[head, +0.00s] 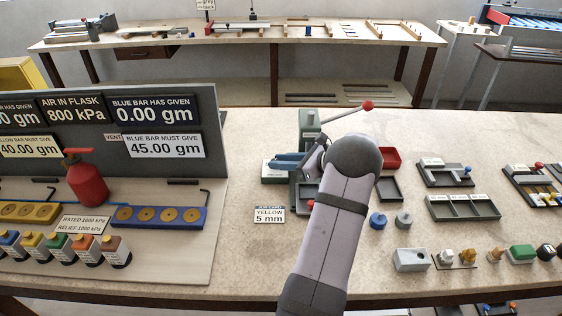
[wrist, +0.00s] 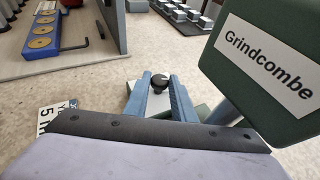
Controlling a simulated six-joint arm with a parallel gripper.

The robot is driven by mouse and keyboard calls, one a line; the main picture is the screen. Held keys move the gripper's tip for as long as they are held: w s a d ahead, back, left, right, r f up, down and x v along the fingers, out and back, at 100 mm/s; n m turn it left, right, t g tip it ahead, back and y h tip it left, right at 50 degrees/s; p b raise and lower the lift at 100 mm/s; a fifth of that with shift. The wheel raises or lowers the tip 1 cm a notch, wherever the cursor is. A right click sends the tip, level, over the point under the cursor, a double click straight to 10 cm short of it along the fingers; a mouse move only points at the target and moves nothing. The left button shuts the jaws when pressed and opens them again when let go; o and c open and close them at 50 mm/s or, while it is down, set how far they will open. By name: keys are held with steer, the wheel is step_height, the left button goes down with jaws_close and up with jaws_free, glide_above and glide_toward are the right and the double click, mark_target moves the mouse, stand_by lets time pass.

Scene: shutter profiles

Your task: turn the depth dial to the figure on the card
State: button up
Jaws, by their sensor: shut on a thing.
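The job card (head: 269,215) lies flat on the bench and reads "YELLOW 5 mm"; part of it also shows in the wrist view (wrist: 52,120). A green press (head: 309,122) stands behind my arm; in the wrist view its housing (wrist: 262,75) carries the name "Grindcombe". My gripper (wrist: 161,84) has blue fingers, shut on a small dark knob (wrist: 159,80), which looks like the depth dial. Any figures on the dial are too small or hidden to read. In the head view my gripper (head: 284,160) is beside the press, and the dial cannot be made out.
A lever with a red ball (head: 367,105) reaches out right from the press. A red tray (head: 389,158) and dark trays lie right of my arm. A grey panel (head: 190,110) with readouts and a red bottle (head: 85,178) stands left. Bench around the card is clear.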

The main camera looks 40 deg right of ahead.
steer(key=o, duration=1)
steer(key=shift+r, duration=0.1)
steer(key=shift+a+m+h, duration=0.1)
steer(key=shift+m+h, duration=0.3)
